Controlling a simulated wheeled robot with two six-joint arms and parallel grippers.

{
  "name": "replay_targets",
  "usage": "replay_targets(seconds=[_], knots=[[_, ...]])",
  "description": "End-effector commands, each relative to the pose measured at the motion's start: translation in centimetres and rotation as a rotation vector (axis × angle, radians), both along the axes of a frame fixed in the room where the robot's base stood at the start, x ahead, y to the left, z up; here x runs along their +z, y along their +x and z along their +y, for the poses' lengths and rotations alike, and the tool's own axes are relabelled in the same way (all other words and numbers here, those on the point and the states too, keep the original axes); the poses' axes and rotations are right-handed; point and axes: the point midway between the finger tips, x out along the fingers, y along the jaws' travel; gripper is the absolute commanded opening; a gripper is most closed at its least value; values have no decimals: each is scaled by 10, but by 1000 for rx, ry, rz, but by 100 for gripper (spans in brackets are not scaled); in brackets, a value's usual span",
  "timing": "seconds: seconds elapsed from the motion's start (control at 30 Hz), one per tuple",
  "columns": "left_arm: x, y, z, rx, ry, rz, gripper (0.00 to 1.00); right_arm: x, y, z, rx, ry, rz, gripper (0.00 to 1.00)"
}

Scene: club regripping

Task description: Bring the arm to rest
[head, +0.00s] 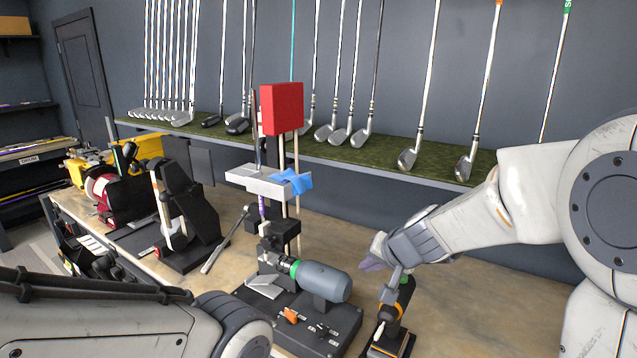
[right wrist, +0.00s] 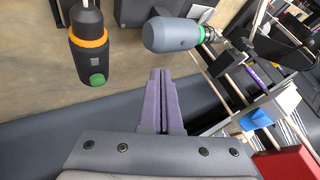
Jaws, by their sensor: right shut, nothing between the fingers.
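My right arm (head: 470,215) comes in from the right and reaches over the workbench. Its gripper (head: 372,265), with purple fingers, is shut and empty, to the right of the grey motor-like cylinder (head: 325,281). The right wrist view shows the two fingers (right wrist: 160,78) together with nothing between them. A dark tool with an orange ring (head: 399,308) stands just below the gripper in the head view; in the wrist view it (right wrist: 88,50) lies left of the fingers, apart from them. Part of my left arm (head: 100,325) crosses the bottom left; its gripper is out of frame.
A regripping station with a red block (head: 281,109), pale clamp (head: 262,183) and blue cloth-like piece (head: 292,181) stands mid-bench. Several golf clubs lean along a green shelf (head: 300,146) behind. Black and yellow machines stand at left. Bare bench (head: 480,300) lies right of the tool.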

Motion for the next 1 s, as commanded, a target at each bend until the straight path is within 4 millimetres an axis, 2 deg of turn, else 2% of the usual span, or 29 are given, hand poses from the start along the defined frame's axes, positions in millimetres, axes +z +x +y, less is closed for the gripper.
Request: replay_targets(seconds=[0.03, 0.1, 0.17, 0.23, 0.3, 0.4, 0.5, 0.6, 0.67, 1.0], knots=[[-10, 0, 0, 0, 0, 0, 62, -10, -25, 34, 120, -10, 26, 0], [-16, 0, 0, 1, 0, 0, 62, -21, -64, 72, 278, -32, 79, 0], [-22, 0, 0, 1, 0, 0, 62, -31, -102, 97, 413, -63, 130, 0], [-29, 0, 0, 1, 0, 0, 62, -46, -150, 116, 566, -114, 195, 0], [-36, 0, 0, 1, 0, 0, 62, -60, -197, 123, 706, -183, 261, 0], [-44, 0, 0, 1, 0, 0, 62, -78, -253, 117, 872, -300, 344, 0], [-49, 0, 0, 2, 0, 0, 62, -91, -289, 101, 983, -412, 402, 0], [-51, 0, 0, 2, 0, 0, 62, -97, -307, 88, 1041, -490, 432, 0], [-52, 0, 0, 2, 0, 0, 62, -98, -311, 83, 1055, -514, 442, 0], [-51, 0, 0, 2, 0, 0, 62, -98, -312, 81, 1058, -522, 445, 0]])
